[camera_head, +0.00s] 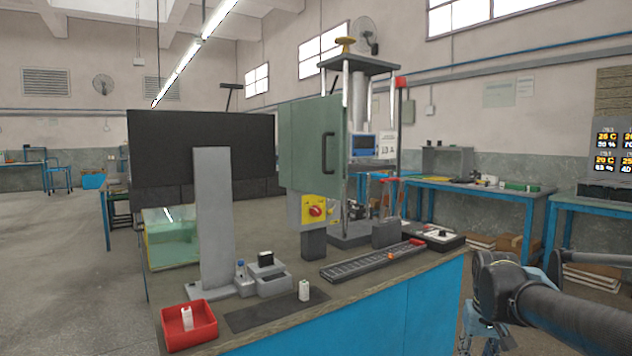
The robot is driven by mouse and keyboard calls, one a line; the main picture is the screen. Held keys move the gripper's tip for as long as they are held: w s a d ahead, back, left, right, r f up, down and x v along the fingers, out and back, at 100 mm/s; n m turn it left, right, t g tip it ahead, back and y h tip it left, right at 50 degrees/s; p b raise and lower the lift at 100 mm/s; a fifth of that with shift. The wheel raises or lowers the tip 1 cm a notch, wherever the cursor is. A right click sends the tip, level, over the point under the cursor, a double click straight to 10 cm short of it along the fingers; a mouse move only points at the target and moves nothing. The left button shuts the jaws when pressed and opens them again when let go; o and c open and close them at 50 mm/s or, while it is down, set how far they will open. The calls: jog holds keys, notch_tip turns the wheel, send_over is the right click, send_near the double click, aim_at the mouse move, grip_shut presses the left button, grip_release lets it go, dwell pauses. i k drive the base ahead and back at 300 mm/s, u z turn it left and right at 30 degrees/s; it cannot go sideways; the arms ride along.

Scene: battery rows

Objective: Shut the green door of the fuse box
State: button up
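The fuse box (294,208) stands on a dark post at the back of the workbench, with a yellow plate and red rotary switch (316,211) low on its front. Its grey-green door (304,144) has a black bar handle (325,153) and shows as a tall upright panel. I cannot tell exactly how far the door stands open, and the inside of the box is not visible. My arm reaches in from the lower right, well apart from the door. My gripper's fingers are not visible.
The workbench (390,291) carries a red bin (188,326), a dark mat with a white battery (304,290), a grey slotted rail (371,262) and a tall grey stand (213,218). A large dark panel (160,158) is left of the box. A press frame (358,66) stands behind it.

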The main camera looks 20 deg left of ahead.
aim_at(317, 122)
jog(key=z, duration=0.1)
jog(key=k, duration=0.1)
jog(key=z, duration=1.45)
jog(key=i, duration=1.45)
jog(key=u, duration=3.25)
